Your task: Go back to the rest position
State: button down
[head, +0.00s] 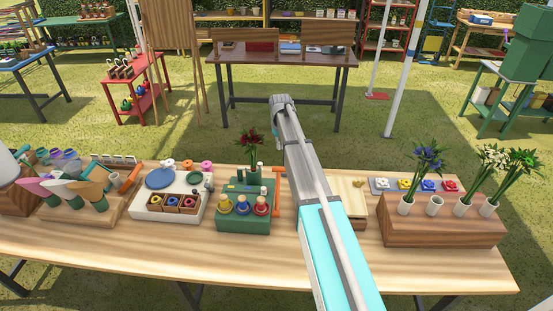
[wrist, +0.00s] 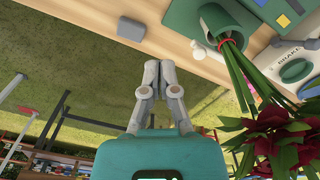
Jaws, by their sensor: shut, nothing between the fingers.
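My gripper (wrist: 159,66) shows in the wrist view with its two grey fingers close together and nothing between them. It is held in the air over grass, near the edge of the wooden table (wrist: 120,12). A red flower bunch (wrist: 272,140) stands to its right, with stems in a green holder (wrist: 222,28), apart from the fingers. In the head view my arm reaches forward over the table (head: 150,247), right of the red flowers (head: 250,138); my gripper cannot be made out there.
A green block (head: 243,218) with colored bottles stands left of my arm. A brown wooden block (head: 440,228) with white cups and blue, white and green plants stands right. A white tray (head: 150,212) sits farther left. Open grass lies behind the table, before a back table (head: 285,60).

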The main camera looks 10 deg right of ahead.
jog(key=s+a+m, duration=0.1)
jog(key=s+a, duration=0.2)
jog(key=s, duration=1.3)
jog(key=s+a+m, duration=0.1)
jog(key=s+a, duration=0.2)
jog(key=s, duration=1.4)
jog(key=shift+s+a+f+b, duration=0.3)
jog(key=shift+a+f+b, duration=0.1)
jog(key=shift+f+b, duration=0.05)
jog(key=shift+w+m, duration=0.2)
jog(key=shift+m, duration=0.1)
jog(key=w+a+r+m+h, duration=0.2)
jog(key=w+m+h, duration=0.1)
jog(key=w+m, duration=0.3)
jog(key=w+a+r+m+t+h, duration=0.1)
jog(key=w+r+m+h, duration=0.1)
jog(key=w+m+h, duration=0.2)
jog(key=w+a+r+m+t+h, duration=0.1)
jog(key=w+a+r+m+h, duration=0.1)
jog(key=w+m, duration=0.8)
jog(key=shift+a+r+m+h, duration=0.35)
jog(key=shift+r+m+h, duration=0.35)
jog(key=shift+m, duration=1.4)
jog(key=shift+f+b, duration=0.15)
jog(key=shift+b, duration=0.15)
